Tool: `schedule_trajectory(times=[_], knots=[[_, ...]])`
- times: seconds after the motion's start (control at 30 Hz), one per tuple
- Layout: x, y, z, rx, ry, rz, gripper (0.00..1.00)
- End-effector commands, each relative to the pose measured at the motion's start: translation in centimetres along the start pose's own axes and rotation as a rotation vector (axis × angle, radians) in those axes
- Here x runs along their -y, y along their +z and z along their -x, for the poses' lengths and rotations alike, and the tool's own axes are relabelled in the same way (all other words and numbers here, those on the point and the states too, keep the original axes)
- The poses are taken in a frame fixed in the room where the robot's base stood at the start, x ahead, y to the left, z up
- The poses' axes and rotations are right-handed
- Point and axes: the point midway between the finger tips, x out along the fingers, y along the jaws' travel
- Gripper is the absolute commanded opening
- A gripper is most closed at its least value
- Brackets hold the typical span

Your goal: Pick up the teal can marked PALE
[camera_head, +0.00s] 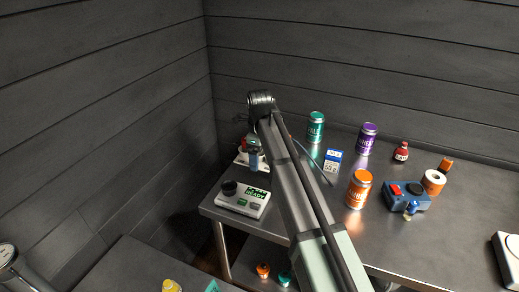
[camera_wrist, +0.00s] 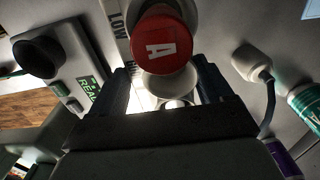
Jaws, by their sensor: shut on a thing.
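The teal can (camera_head: 315,127) stands upright at the back of the metal table, right of my gripper (camera_head: 254,160) and apart from it. Its lettering is hard to read in the head view. It also shows in part at the right edge of the wrist view (camera_wrist: 306,104). My gripper is lowered at the table's left part.
A purple can (camera_head: 366,138) and an orange can (camera_head: 359,188) stand right of the teal can. A blue-and-white box (camera_head: 333,160) stands between. A white device (camera_head: 242,199) with a green READY display sits at the front left. A blue device (camera_head: 405,196) stands farther right.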

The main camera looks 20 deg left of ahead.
Motion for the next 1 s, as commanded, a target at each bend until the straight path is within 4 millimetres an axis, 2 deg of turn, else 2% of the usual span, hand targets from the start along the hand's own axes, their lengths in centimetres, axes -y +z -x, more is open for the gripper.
schedule_trajectory(times=[0.23, 0.5, 0.93, 0.97, 1.0], knots=[[0.0, 0.0, -1.2, 0.000, 0.000, 0.000, 0.00], [0.0, 0.0, -3.9, 0.000, -0.001, 0.000, 0.00], [0.0, 0.0, -4.3, 0.000, -0.001, 0.000, 0.00], [0.0, 0.0, -4.4, 0.000, 0.000, 0.000, 0.80], [0.0, 0.0, -4.4, 0.000, 0.000, 0.000, 0.84]])
